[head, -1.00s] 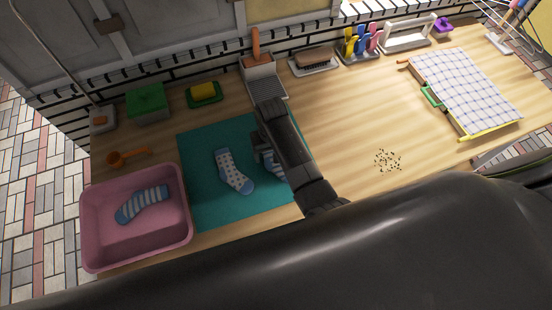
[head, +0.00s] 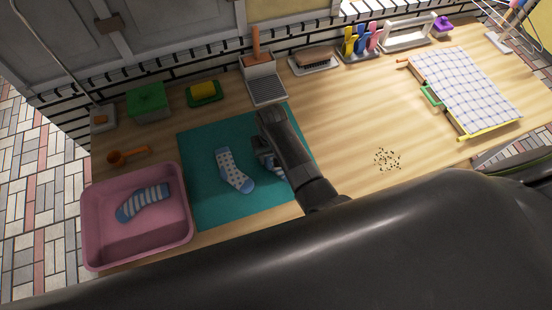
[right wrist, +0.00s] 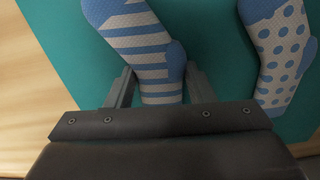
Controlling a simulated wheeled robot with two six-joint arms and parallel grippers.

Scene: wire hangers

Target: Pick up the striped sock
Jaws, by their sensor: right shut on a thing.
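A white and blue striped sock (head: 265,158) lies on the teal mat, partly hidden behind my right arm in the head view. It shows clearly in the right wrist view (right wrist: 143,40), with its lower end between my fingers. My right gripper (right wrist: 159,88) is shut on this striped sock, one finger on each side of it. In the head view the right gripper (head: 259,146) is low over the mat. Another striped sock (head: 143,204) lies in the pink basin (head: 186,222). My left gripper is not in view.
A dotted sock (head: 234,170) lies on the teal mat (head: 205,205), left of the striped one; it also shows in the right wrist view (right wrist: 283,50). An orange scoop (head: 128,156) lies behind the basin. A checked cloth (head: 465,90) lies at right. Small dark crumbs (head: 387,159) dot the wood.

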